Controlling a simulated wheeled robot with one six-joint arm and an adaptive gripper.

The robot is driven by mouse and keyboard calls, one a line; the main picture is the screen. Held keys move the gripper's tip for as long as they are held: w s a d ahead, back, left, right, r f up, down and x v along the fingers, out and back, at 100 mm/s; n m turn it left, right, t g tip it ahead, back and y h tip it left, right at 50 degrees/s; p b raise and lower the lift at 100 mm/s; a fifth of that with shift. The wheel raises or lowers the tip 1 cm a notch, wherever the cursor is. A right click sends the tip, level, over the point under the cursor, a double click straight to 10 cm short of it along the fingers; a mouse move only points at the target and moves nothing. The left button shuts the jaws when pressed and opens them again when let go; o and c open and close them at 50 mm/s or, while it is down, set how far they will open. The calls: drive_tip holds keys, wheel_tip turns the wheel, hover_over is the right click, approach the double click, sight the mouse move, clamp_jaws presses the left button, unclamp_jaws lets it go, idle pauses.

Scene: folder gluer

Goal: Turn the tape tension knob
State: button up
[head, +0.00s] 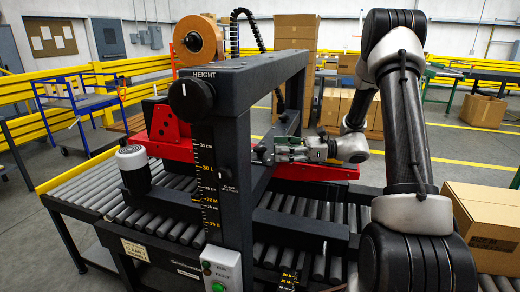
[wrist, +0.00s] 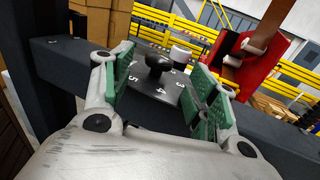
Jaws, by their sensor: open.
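A black knob (wrist: 158,63) stands on a dark plate (wrist: 148,92) marked with numbers such as 3, 4 and 5 in the wrist view. A short light grey cylinder (wrist: 180,53) is just behind it. My gripper (wrist: 164,72) is open, with its green finger pads on either side of the knob. A gap shows between each pad and the knob, and I cannot see contact. In the head view my gripper (head: 268,151) reaches in behind the dark upright of the machine. The small knob cannot be made out there.
A large black HEIGHT knob (head: 193,95) and a tape roll (head: 198,40) are on the machine frame. A red tape head (wrist: 262,60) is beyond the plate. Grey rollers (head: 105,190) run below. A carton (head: 485,217) sits at the right.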

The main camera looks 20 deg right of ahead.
sight(260, 147)
drive_tip(key=x, duration=0.7)
drive_tip(key=shift+c, duration=0.3)
drive_tip(key=c, duration=0.9)
